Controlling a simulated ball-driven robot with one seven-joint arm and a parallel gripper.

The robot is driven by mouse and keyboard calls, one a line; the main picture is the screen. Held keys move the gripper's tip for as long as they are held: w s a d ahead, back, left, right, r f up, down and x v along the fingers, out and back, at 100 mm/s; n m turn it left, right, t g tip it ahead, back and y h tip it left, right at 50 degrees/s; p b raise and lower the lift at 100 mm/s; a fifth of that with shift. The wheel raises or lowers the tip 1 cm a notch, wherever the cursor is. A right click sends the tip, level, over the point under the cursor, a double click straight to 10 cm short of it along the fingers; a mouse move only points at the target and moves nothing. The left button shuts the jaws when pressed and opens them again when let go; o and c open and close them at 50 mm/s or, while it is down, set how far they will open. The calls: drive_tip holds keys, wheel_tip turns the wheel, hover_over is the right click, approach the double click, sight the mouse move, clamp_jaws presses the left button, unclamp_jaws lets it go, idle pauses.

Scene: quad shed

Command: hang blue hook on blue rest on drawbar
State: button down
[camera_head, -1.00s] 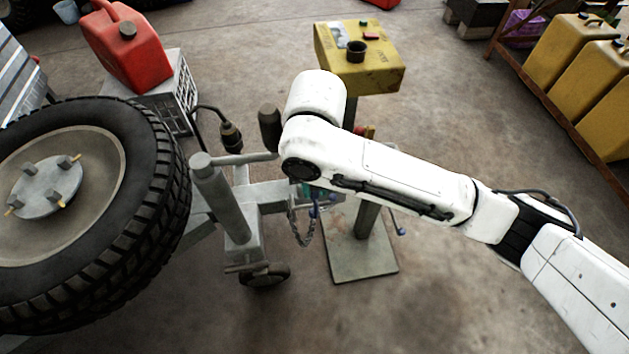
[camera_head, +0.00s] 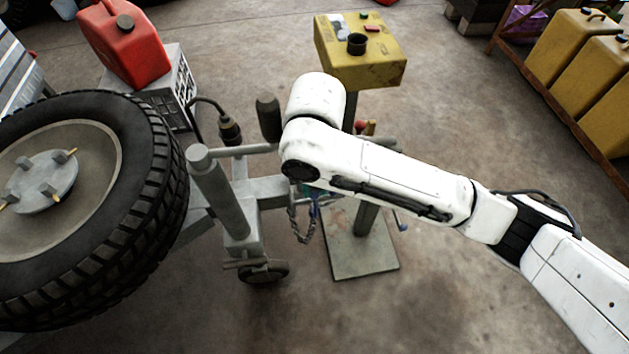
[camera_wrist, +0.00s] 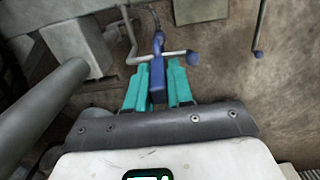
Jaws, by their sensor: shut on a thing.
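The blue hook (camera_wrist: 157,76) is between the teal fingers of my gripper (camera_wrist: 158,88), which is shut on it. The blue rest is a bent grey rod with a blue tip (camera_wrist: 193,57), crossing just beyond the hook in the wrist view. The hook overlaps the rod there; I cannot tell whether it touches or hangs on it. In the head view my arm hides most of my gripper (camera_head: 305,190). A bit of blue (camera_head: 314,211) and a hanging chain (camera_head: 302,232) show below it, beside the grey drawbar (camera_head: 263,193).
A grey post (camera_head: 222,195) and a large wheel (camera_head: 150,190) stand left of my gripper. A yellow-topped stand (camera_head: 360,60) with a flat base plate (camera_head: 360,260) is close on the right, with another blue-tipped rod (camera_head: 403,227). Open floor lies in front.

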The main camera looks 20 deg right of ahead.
drive_tip(key=shift+f, duration=0.15)
drive_tip(key=c, duration=0.9)
unclamp_jaws()
drive_tip(key=shift+o, duration=0.3)
drive_tip(key=o, duration=0.4)
drive_tip(key=shift+c, duration=0.2)
drive_tip(key=shift+o, duration=0.2)
drive_tip(key=shift+r+p, duration=4)
drive_tip(key=shift+r, duration=0.55)
